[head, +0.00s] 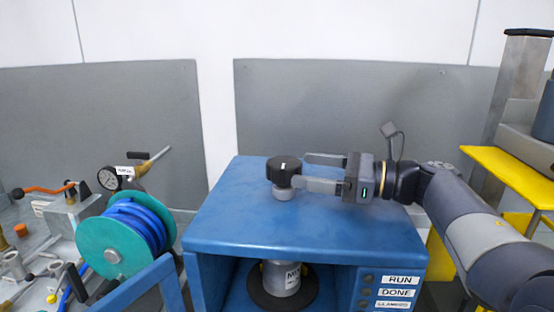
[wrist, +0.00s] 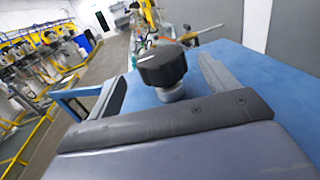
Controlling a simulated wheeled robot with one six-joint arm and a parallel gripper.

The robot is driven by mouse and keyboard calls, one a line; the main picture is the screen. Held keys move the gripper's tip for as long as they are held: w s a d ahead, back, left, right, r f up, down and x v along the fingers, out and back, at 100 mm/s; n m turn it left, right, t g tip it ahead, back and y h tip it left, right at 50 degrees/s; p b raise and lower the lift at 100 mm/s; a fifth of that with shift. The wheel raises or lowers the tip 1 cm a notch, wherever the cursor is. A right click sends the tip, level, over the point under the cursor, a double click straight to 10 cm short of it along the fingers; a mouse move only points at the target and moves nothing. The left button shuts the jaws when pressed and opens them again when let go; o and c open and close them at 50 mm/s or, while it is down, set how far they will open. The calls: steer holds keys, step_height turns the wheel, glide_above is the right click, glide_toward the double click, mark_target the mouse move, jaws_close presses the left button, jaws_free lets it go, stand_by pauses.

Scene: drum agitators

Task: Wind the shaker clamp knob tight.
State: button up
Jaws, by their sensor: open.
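The shaker clamp knob (head: 284,170) is a black round knob with a white mark, on a short grey stem on top of the blue shaker cabinet (head: 225,215). My gripper (head: 308,171) reaches in from the right, level with the knob, fingers open. In the head view the near fingertip lies just beside the knob and the far finger is behind it to the right. In the wrist view the knob (wrist: 163,66) stands ahead between the two spread fingers, with gaps on both sides. A can (head: 283,279) stands inside the cabinet under the top.
Labels RUN, DONE and CLAMPED (head: 395,292) sit with dark indicators on the cabinet front at right. A teal reel with blue hose (head: 105,250) and a gauge (head: 108,178) stand on the left. A yellow frame (head: 510,172) stands at right. The cabinet top around the knob is clear.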

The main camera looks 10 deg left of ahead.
mark_target(276, 161)
steer(key=a, duration=0.2)
steer(key=a+p, duration=0.1)
steer(key=a, duration=0.2)
steer(key=w+a, duration=0.1)
steer(key=a, duration=0.1)
steer(key=shift+a+p, duration=0.2)
steer(key=shift+p, duration=0.15)
steer(key=c, duration=1)
steer(key=shift+o, duration=0.2)
steer(key=shift+f+t+b, duration=0.15)
steer(key=shift+t+b, duration=0.15)
steer(key=shift+b, duration=0.2)
